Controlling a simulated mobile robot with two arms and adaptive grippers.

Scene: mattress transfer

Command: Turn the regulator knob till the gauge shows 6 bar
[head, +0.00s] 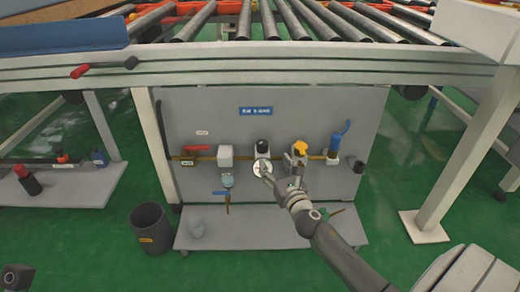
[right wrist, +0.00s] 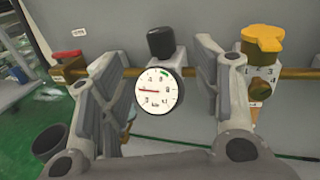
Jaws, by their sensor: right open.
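A round white gauge (head: 262,167) hangs on the grey panel under a black knob (head: 263,146). In the right wrist view, the gauge (right wrist: 160,95) shows a red needle pointing left and a green mark near the top; its small figures are hard to read. The black knob (right wrist: 160,42) stands upright above it. My right gripper (head: 282,174) is open in front of the panel, low and to the right of the knob. In the right wrist view, the gauge shows between its spread fingers (right wrist: 150,62), with nothing gripped.
A yellow knob (head: 299,147) on a white body sits right of the gauge, close to my right finger. A red-handled valve (head: 197,150), a white box (head: 225,152) and a blue-handled part (head: 335,143) share the brass pipe. A roller conveyor (head: 270,20) runs above.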

